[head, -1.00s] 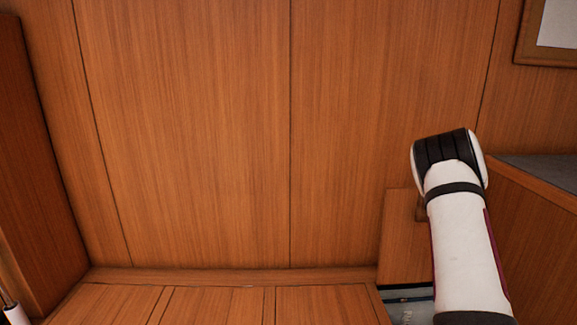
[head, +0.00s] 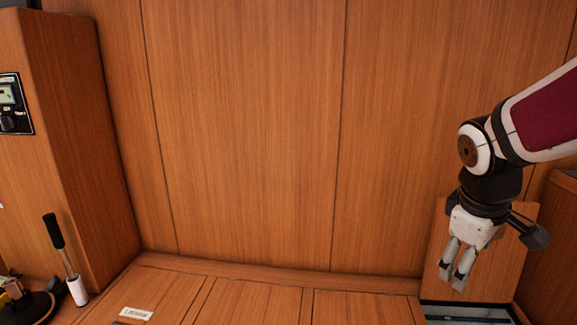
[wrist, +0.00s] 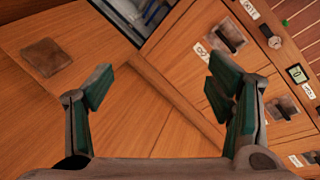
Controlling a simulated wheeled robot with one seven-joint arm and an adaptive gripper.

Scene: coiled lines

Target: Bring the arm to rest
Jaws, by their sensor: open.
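My gripper (head: 453,278) hangs fingers-down at the right of the head view, in front of a wooden panel (head: 512,258). It is empty. In the wrist view its two green-padded fingers stand wide apart, with bare wood between them (wrist: 160,82). My arm comes in from the right edge, and the wrist is bent downward. Nothing shows as touching the fingers.
An open compartment (head: 468,312) lies below my gripper at the lower right. A black-handled lever (head: 58,245) stands at the left, beside a tall wooden cabinet (head: 75,150). The wrist view shows labelled fronts and a small gauge (wrist: 275,42). The middle space is clear.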

